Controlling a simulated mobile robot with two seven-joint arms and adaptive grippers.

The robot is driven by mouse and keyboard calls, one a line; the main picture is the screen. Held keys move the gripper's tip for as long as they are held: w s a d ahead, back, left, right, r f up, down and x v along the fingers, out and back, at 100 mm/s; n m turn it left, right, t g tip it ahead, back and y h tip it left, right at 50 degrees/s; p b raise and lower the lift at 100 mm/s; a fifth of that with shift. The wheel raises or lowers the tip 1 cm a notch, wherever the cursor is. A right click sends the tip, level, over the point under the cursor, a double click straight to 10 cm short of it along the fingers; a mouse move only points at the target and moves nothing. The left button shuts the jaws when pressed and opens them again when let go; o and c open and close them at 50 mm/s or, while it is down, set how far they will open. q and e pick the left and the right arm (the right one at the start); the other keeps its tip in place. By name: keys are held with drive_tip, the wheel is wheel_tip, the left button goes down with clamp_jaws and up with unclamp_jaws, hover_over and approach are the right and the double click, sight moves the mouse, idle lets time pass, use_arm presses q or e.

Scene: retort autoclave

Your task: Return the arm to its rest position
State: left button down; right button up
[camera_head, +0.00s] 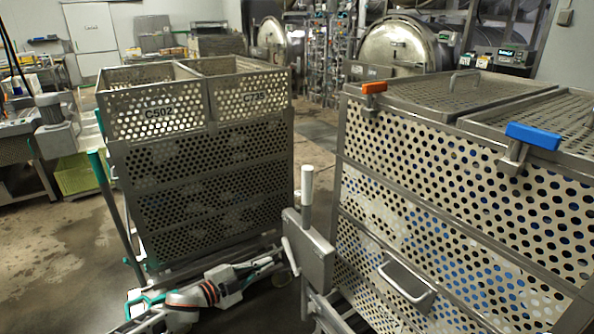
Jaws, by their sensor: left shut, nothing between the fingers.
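My left arm (186,299), white with teal trim and orange rings at the wrist, comes in low at the lower left. It reaches to the right in front of the foot of the left basket trolley. My left gripper (265,265) is shut and empty, pointing right, close to the grey metal bracket (314,252) of the right-hand cart. I cannot tell whether it touches anything there. My right gripper is not in view.
A larger perforated cart (450,200) with orange (374,87) and blue (534,135) handles fills the right. Open floor (60,250) lies left; round autoclave doors (402,46) stand behind.

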use_arm(q)
drive_tip(key=s+d+f+n+t+y, duration=0.15)
drive_tip(key=s+f+n, duration=0.25)
drive_tip(key=s, duration=0.4)
drive_tip(key=s+d+f+n+y, duration=0.15)
drive_tip(key=s+f+n, duration=0.25)
drive_tip(key=s, duration=0.4)
drive_tip(key=s+a+f+n+g+y, duration=0.1)
drive_tip(key=s+a+f+n+y, duration=0.1)
drive_tip(key=s, duration=0.7)
drive_tip(key=s+a+f+n+g+y, duration=0.2)
drive_tip(key=s+a+f+n+y, duration=0.1)
drive_tip(key=s+a+n, duration=0.2)
drive_tip(key=s+a, duration=0.2)
drive_tip(key=s, duration=0.2)
drive_tip(key=shift+s, duration=0.2)
drive_tip(key=shift+f, duration=0.1)
